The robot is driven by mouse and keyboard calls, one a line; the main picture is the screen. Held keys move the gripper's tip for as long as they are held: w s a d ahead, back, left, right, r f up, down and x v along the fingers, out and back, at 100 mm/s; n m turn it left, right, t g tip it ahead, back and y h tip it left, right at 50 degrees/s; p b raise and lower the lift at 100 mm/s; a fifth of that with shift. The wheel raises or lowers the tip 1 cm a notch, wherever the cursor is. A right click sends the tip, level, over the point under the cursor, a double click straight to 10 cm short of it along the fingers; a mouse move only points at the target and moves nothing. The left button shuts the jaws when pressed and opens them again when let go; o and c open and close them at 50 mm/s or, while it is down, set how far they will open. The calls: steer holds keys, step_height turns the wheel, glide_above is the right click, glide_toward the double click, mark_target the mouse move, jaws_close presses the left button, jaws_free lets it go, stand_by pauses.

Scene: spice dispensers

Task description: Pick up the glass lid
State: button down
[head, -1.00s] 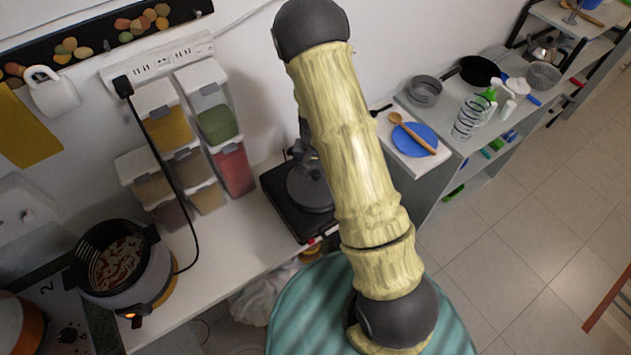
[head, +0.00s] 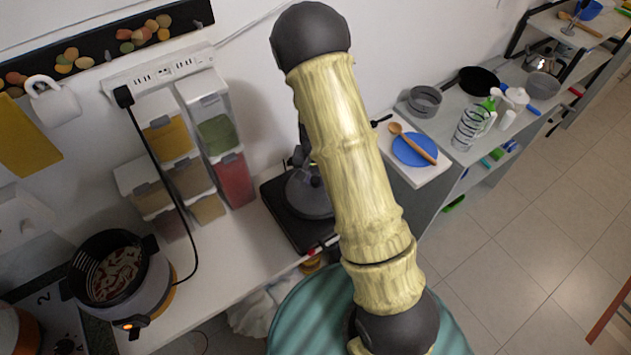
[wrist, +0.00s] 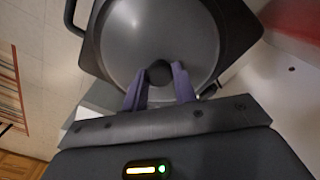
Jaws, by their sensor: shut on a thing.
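The glass lid (wrist: 150,35) is a round grey disc with a dark round knob (wrist: 159,73) near its middle, in the wrist view. My gripper (wrist: 160,80) has its two purple-grey fingers on either side of that knob and is shut on it. In the head view the lid (head: 306,198) shows in part over the black square cooker on the counter. My arm covers the right part of the lid and most of the gripper there. I cannot tell whether the lid is raised off what is under it.
Spice dispensers (head: 233,170) stand left of the black cooker (head: 290,228). A pot with food (head: 112,275) is at the lower left. A blue plate with a wooden spoon (head: 410,150) lies to the right. The floor at the right is open.

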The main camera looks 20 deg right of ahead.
mark_target(315, 180)
step_height(315, 180, up, 9)
steer(key=shift+f+b, duration=0.2)
steer(key=shift+b, duration=0.7)
